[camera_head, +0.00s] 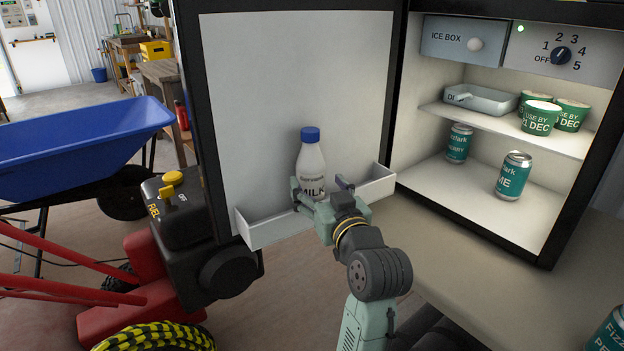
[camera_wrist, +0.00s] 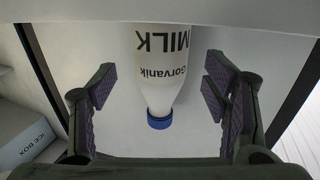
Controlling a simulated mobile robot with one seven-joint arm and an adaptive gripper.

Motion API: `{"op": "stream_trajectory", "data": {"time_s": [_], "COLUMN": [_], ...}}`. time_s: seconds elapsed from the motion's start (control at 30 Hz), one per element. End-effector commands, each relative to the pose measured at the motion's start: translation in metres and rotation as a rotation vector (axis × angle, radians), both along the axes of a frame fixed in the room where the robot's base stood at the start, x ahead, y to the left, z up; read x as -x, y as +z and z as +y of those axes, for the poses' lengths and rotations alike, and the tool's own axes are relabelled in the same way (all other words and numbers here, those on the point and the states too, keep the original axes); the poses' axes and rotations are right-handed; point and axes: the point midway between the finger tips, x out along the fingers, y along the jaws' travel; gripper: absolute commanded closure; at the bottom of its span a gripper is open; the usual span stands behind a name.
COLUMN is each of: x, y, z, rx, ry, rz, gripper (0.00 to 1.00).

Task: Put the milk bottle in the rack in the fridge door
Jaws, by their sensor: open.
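The milk bottle (camera_head: 310,163), white with a blue cap, stands upright in the white rack (camera_head: 272,229) on the inside of the open fridge door (camera_head: 290,85). Its base is hidden behind the rack's front wall and my gripper. My gripper (camera_head: 322,193) is open at the rack, in front of the bottle. In the wrist view, which is upside down, the bottle (camera_wrist: 160,75) shows between the two spread fingers (camera_wrist: 158,92), with a gap on each side. The rack's wall (camera_wrist: 160,11) covers the bottle's lower part there.
The open fridge at the right holds teal cans (camera_head: 514,176), green tubs (camera_head: 540,118) and a grey dish (camera_head: 482,98). Another can (camera_head: 610,335) stands at the lower right. A blue wheelbarrow (camera_head: 75,150) and a red machine (camera_head: 140,285) are left of the door. The rack's right part looks empty.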

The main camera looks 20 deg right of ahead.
Motion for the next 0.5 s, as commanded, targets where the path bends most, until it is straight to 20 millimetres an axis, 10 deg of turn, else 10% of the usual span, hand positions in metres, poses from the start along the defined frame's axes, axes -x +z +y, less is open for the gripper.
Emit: {"op": "stream_trajectory", "data": {"time_s": [0.5], "x": [0.066], "y": [-0.001], "z": [-0.001], "rx": [0.0], "ry": [0.0], "rz": [0.001], "gripper": [0.31]}}
